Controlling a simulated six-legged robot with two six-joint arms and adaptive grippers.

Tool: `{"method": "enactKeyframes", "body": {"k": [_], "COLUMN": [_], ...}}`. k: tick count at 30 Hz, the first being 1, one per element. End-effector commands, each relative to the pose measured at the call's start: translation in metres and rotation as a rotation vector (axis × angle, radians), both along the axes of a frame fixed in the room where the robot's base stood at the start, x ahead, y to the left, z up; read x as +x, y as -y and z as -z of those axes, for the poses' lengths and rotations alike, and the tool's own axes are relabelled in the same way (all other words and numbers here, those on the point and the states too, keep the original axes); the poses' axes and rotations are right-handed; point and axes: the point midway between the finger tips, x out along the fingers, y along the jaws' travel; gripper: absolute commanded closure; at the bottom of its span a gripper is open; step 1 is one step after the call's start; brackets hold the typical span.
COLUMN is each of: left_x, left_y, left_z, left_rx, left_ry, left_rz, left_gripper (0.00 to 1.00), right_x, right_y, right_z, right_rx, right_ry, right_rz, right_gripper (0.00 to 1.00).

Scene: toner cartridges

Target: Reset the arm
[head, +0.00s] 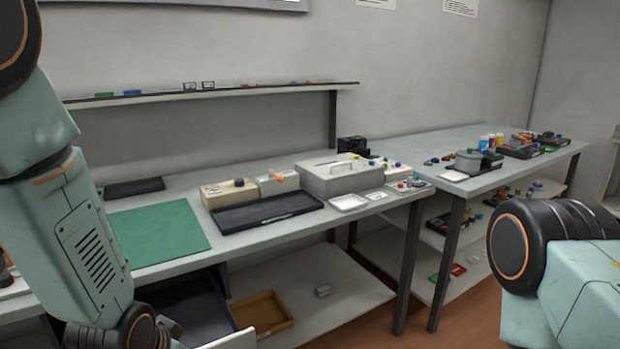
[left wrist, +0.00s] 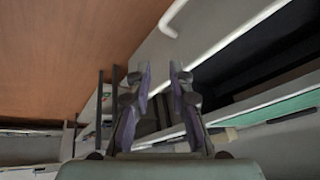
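My left arm (head: 85,230) comes in from the upper left of the head view and reaches down in front of the table, by an open dark drawer (head: 190,300). Its gripper is below the head picture. In the left wrist view my left gripper (left wrist: 161,68) has its two fingers apart, with nothing between them. A white handle (left wrist: 176,18) on a pale front shows beyond the fingertips, apart from them. My right arm (head: 560,260) shows at the lower right of the head view. Its gripper is outside the picture.
The pale table holds a green mat (head: 160,235), a black tray (head: 265,212) and a grey box with a handle (head: 340,180). A second table (head: 480,185) with small parts stands to the right. An orange tray (head: 262,314) lies on the lower shelf (head: 345,285).

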Motion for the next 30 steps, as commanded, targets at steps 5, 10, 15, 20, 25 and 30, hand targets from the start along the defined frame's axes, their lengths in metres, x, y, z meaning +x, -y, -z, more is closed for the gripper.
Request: {"method": "enactKeyframes", "body": {"k": [5, 10, 15, 20, 25, 30], "left_x": [-0.063, -0.144, -0.224, -0.259, -0.266, -0.265], "left_y": [-0.002, -0.007, -0.009, -0.010, -0.010, -0.010], "left_z": [0.073, 0.129, 0.164, 0.177, 0.180, 0.179], "left_rx": [-0.106, -0.128, -0.100, -0.087, -0.084, -0.084], "left_ry": [-0.069, -0.195, -0.368, -0.447, -0.462, -0.462], "left_rz": [-0.218, -0.350, -0.384, -0.392, -0.391, -0.391], "left_gripper": [0.79, 0.79, 0.79, 0.79, 0.79, 0.79], "right_x": [0.000, 0.000, 0.000, 0.000, 0.000, 0.000], "right_y": [0.000, 0.000, 0.000, 0.000, 0.000, 0.000], "right_z": [0.000, 0.000, 0.000, 0.000, 0.000, 0.000], "right_rx": [0.000, 0.000, 0.000, 0.000, 0.000, 0.000], "right_ry": [0.000, 0.000, 0.000, 0.000, 0.000, 0.000], "right_rz": [0.000, 0.000, 0.000, 0.000, 0.000, 0.000], "right_gripper": [1.00, 1.00, 1.00, 1.00, 1.00, 1.00]}}
